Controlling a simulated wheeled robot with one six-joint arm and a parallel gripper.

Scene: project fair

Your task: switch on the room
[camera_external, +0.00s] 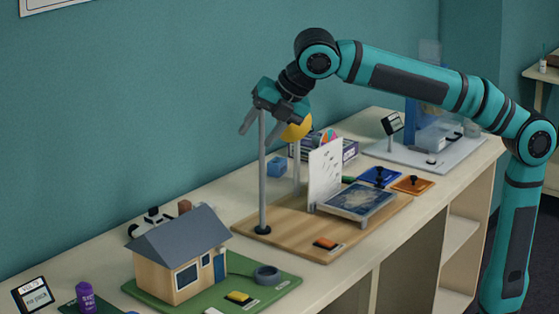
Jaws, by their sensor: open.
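A model house (187,263) with a grey roof, a blue door and a window stands on a green board (285,289) at the front left of the table. A yellow block like a switch (240,297) sits on the board's front part beside a small label. A dark grey ring-shaped piece (267,275) lies to the right of the house. My gripper (261,131) is open and empty, pointing down, high above the wooden board, at the top of a grey pole. I cannot tell whether it touches the pole. No lit lamp shows in the house.
A wooden board (290,241) bears the grey pole (262,180), a yellow ball (297,126), a white panel (325,172), a blue picture (358,200) and an orange switch-like block (326,243). A purple cylinder (86,297) and a card (33,296) stand left of the house.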

